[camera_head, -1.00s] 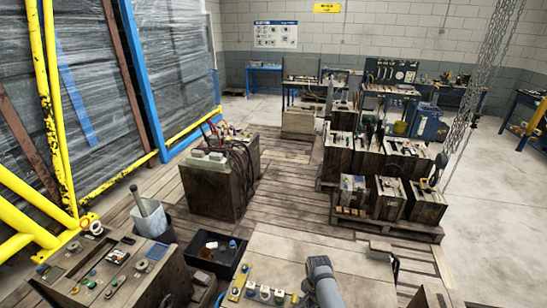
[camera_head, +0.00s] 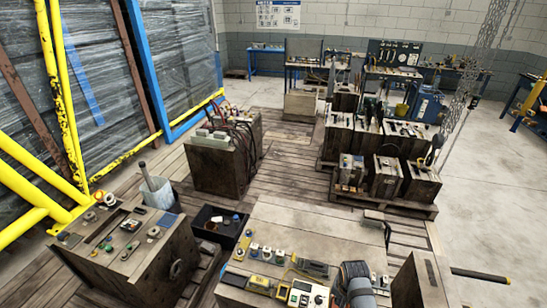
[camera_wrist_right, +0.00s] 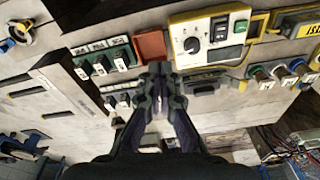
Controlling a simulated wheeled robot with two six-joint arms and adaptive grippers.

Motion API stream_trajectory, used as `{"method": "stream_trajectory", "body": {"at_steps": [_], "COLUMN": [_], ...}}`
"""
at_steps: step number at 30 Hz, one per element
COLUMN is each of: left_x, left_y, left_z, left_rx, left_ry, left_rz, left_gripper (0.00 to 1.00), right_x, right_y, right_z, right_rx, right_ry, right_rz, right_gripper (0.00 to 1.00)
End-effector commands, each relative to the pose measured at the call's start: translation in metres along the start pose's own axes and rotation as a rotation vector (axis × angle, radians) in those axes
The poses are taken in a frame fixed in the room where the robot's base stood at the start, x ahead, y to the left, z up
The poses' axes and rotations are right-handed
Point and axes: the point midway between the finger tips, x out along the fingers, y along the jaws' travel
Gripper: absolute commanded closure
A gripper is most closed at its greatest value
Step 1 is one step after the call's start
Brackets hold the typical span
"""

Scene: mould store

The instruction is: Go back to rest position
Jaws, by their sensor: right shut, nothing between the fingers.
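My right gripper (camera_wrist_right: 160,74) is shut and empty in the right wrist view, its dark fingers close together above the near wooden tabletop. I cannot tell how high above it they are. In the head view, the grey end of my right arm (camera_head: 355,283) shows at the bottom edge, right of a yellow-edged multimeter; its fingers are hard to make out there. The multimeter (camera_wrist_right: 212,36) lies right of the fingertips in the wrist view. A green switch block (camera_wrist_right: 103,64) lies left of them. My left gripper is not in view.
The near wooden table (camera_head: 300,222) carries several small electrical parts. A black bin (camera_head: 219,226) and a wooden crate (camera_head: 130,243) stand left of it. Crates on a pallet (camera_head: 425,208) stand behind right, and a chain (camera_head: 462,95) hangs there. Concrete floor lies open at right.

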Motion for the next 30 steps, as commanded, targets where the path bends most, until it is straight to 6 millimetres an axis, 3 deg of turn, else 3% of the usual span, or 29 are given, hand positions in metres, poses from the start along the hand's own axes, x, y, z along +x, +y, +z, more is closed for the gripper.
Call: {"method": "stream_trajectory", "body": {"at_steps": [3, 9, 22, 30], "left_x": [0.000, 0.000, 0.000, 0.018], "left_y": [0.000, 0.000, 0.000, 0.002], "left_z": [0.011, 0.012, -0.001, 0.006], "left_rx": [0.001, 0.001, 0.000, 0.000], "left_ry": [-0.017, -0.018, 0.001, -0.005], "left_rz": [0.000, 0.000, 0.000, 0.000], "left_gripper": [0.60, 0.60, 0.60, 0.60], "right_x": [-0.023, -0.068, -0.152, -0.068], "right_y": [0.028, 0.059, 0.086, 0.087], "right_z": [0.014, 0.036, 0.078, 0.074], "right_rx": [-0.107, -0.294, -0.609, -0.597], "right_ry": [0.044, 0.109, 0.202, 0.173], "right_rz": [-0.002, -0.005, -0.012, -0.005], "right_gripper": [1.00, 1.00, 1.00, 1.00]}}
